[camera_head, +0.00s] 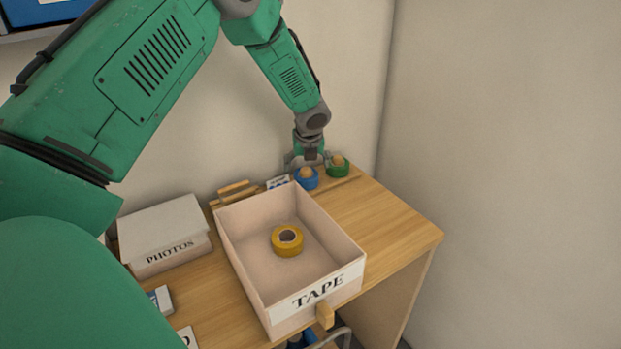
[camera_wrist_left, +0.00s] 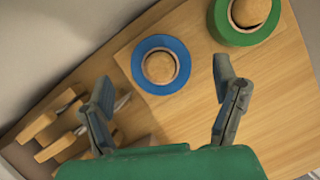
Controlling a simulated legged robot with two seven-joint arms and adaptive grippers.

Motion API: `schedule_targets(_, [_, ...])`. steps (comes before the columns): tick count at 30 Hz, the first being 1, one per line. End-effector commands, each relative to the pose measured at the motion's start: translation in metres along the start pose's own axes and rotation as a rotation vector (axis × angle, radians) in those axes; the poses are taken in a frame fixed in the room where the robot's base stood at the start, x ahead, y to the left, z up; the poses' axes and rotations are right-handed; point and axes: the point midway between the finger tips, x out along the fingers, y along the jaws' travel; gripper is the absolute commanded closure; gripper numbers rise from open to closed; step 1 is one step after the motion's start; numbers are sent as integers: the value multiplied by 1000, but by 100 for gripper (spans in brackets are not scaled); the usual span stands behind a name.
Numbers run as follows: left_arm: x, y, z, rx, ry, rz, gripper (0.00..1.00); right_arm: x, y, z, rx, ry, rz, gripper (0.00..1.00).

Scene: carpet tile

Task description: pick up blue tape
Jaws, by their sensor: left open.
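The blue tape (camera_head: 307,179) is a blue roll around a wooden peg at the back of the desk, against the wall side. My left gripper (camera_head: 305,159) is above and just behind it, pointing down. In the left wrist view the blue tape (camera_wrist_left: 161,65) lies ahead of the open, empty fingers of my left gripper (camera_wrist_left: 165,90), roughly centred between them and apart from both. My right gripper is not in view.
A green tape roll (camera_head: 338,167) sits on a peg just right of the blue one. An open box labelled TAPE (camera_head: 315,291) holds a yellow tape roll (camera_head: 287,241). A PHOTOS box (camera_head: 165,236) stands left. The desk's right side (camera_head: 390,225) is clear.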

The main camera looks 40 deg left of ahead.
Motion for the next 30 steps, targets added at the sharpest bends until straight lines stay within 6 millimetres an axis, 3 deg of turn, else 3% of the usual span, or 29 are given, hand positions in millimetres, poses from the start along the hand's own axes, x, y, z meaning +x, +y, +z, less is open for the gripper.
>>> schedule_targets(6, [23, -7, -12, 6, -8, 14, 18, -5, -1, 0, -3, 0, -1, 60])
schedule_targets(12, [27, -17, -18, 11, -20, 22, 18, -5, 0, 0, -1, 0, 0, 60])
schedule_targets(17, [31, -11, -14, 6, -15, 15, 18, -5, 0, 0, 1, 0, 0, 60])
schedule_targets(18, [33, -9, -12, 6, -12, 12, 23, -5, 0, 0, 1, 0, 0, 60])
schedule_targets(22, [41, -4, -8, 2, -5, 3, 67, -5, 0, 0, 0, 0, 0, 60])
schedule_targets(23, [43, -4, -6, 2, -4, 1, 71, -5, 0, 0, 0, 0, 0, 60])
schedule_targets(30, [44, -5, -6, 3, -7, 9, 69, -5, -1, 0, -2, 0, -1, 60])
